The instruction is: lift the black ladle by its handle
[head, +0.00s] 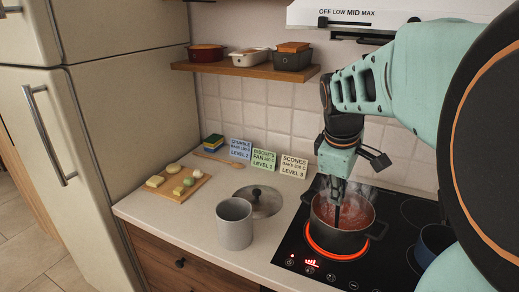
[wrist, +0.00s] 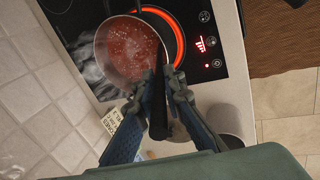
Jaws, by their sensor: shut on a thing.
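The black ladle (wrist: 157,108) stands with its lower end in a dark grey pot (head: 345,242) of red sauce, which also shows in the wrist view (wrist: 103,68). My gripper (wrist: 157,92) is shut on the ladle's handle, a finger on each side. In the head view my gripper (head: 337,188) points down over the pot, and the ladle (head: 337,213) shows as a dark strip below it. The ladle's bowl is hidden in the sauce.
The pot sits on a glowing red ring of the black cooktop (head: 292,250), with steam rising. A grey canister (head: 234,226) and a lid (head: 268,208) stand to its left. Recipe cards (head: 294,166) lean at the wall. A blue pot (head: 432,243) is at the right.

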